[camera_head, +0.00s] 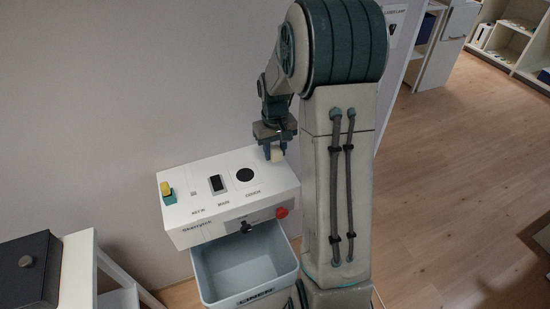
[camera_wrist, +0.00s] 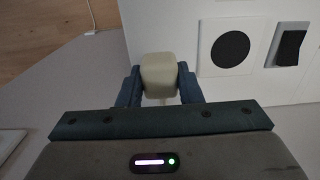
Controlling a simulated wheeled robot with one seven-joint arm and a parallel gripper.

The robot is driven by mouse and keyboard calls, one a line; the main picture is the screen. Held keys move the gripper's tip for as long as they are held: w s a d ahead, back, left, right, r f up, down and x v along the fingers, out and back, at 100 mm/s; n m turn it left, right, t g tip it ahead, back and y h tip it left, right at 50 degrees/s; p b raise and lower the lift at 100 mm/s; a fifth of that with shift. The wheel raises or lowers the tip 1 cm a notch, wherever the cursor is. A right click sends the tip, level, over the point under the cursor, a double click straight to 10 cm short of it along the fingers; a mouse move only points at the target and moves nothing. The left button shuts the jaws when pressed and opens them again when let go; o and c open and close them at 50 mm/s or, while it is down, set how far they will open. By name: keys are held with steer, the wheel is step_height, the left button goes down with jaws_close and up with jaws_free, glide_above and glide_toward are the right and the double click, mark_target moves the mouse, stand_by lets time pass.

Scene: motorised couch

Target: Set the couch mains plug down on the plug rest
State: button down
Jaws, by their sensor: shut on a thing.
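The couch mains plug (camera_head: 277,156) is a small cream block between the fingers of my gripper (camera_head: 269,149). In the wrist view the plug (camera_wrist: 159,72) sits between the two dark fingers (camera_wrist: 160,88), which are shut on it. My gripper points down near the back right corner of the white control panel (camera_head: 230,195). I cannot tell whether the plug touches the panel. A black round socket face (camera_head: 245,175) is on the panel, left of the plug; it also shows in the wrist view (camera_wrist: 230,48). I cannot make out which surface is the plug rest.
The panel carries a black rocker switch (camera_head: 216,185), a yellow-and-teal key part (camera_head: 167,192) and a red knob (camera_head: 282,212) on its front. A grey linen bin (camera_head: 245,268) stands below. A dark box (camera_head: 28,270) sits on a white table at left. Floor at right is clear.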

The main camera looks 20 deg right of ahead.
mark_target(275, 160)
steer(key=shift+f, duration=1.95)
steer(key=shift+f, duration=0.2)
steer(key=c, duration=1)
jaws_free()
steer(key=shift+r, duration=0.1)
